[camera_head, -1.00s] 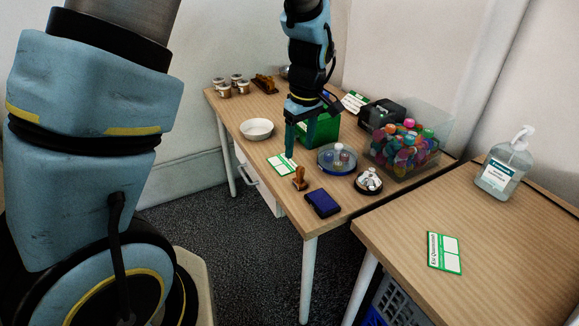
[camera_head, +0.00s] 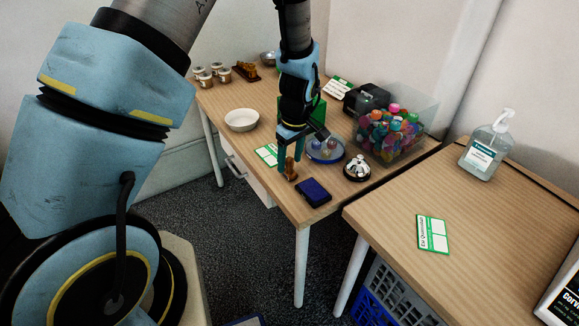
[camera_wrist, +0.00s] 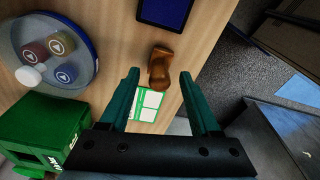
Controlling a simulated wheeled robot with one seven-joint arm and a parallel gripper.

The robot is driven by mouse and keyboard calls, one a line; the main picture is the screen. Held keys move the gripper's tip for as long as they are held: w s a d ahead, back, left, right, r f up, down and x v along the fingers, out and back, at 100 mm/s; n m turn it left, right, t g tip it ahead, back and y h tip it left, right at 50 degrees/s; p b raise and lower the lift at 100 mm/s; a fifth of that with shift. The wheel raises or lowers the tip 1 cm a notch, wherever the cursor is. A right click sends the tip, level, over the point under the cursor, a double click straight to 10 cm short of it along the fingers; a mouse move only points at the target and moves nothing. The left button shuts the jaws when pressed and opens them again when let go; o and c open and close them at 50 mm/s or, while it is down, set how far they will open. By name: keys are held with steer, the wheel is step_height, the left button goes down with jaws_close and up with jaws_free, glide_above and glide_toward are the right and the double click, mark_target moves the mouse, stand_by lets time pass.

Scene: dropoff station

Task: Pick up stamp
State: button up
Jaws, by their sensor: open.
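The stamp (camera_head: 290,171) has a brown wooden handle and stands on the wooden table near its front edge. In the wrist view the stamp (camera_wrist: 160,67) lies between and just beyond the fingertips. My gripper (camera_head: 289,162) is open, its teal fingers around or just above the stamp. In the wrist view my gripper (camera_wrist: 158,75) has nothing held between its fingers. I cannot tell whether a finger touches the stamp.
A dark blue ink pad (camera_head: 314,192) lies close to the stamp. A green-white card (camera_head: 266,154), a round blue tray (camera_head: 325,150), a bell (camera_head: 357,168) and a white bowl (camera_head: 241,120) are nearby. A green box (camera_wrist: 45,130) stands beside my gripper.

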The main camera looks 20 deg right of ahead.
steer(key=shift+w+f, duration=0.1)
steer(key=shift+f, duration=0.85)
jaws_close()
